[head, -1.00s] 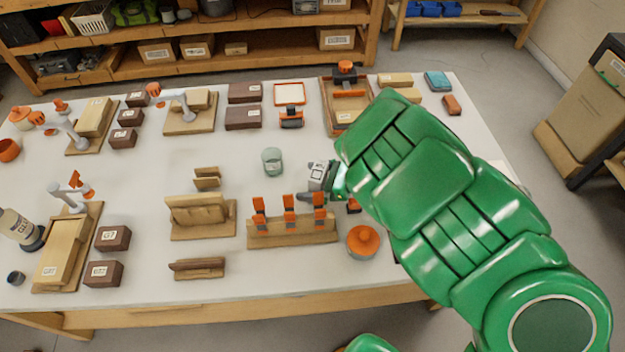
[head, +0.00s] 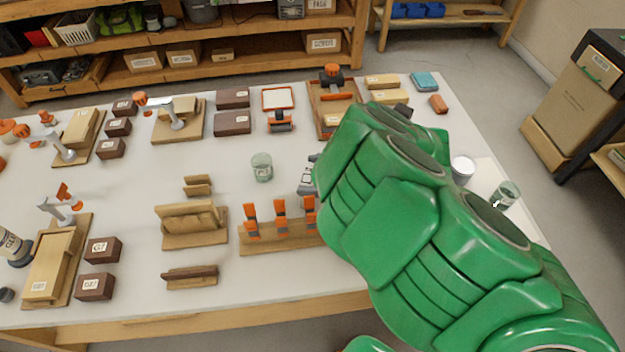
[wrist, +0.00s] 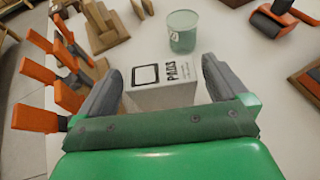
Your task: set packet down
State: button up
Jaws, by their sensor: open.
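A pale box-shaped packet (wrist: 165,92) marked "PADS" shows in the wrist view, between the two grey fingers of my gripper (wrist: 162,74). The fingers are spread, with a visible gap to the packet on the right side; contact on the left is hard to tell. The packet appears to stand on the white tabletop (head: 225,285), though its base is partly hidden by my gripper. In the head view my green arm covers most of the gripper, and only a grey bit of that area shows at the arm's left edge.
A greenish glass (head: 262,167) stands just beyond the packet and also shows in the wrist view (wrist: 182,32). A wooden rack with orange clamps (head: 280,222) is close on the left in the wrist view. A white cup (head: 462,169) and another glass (head: 507,195) stand at right.

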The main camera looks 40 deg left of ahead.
jog(key=shift+r, duration=1.6)
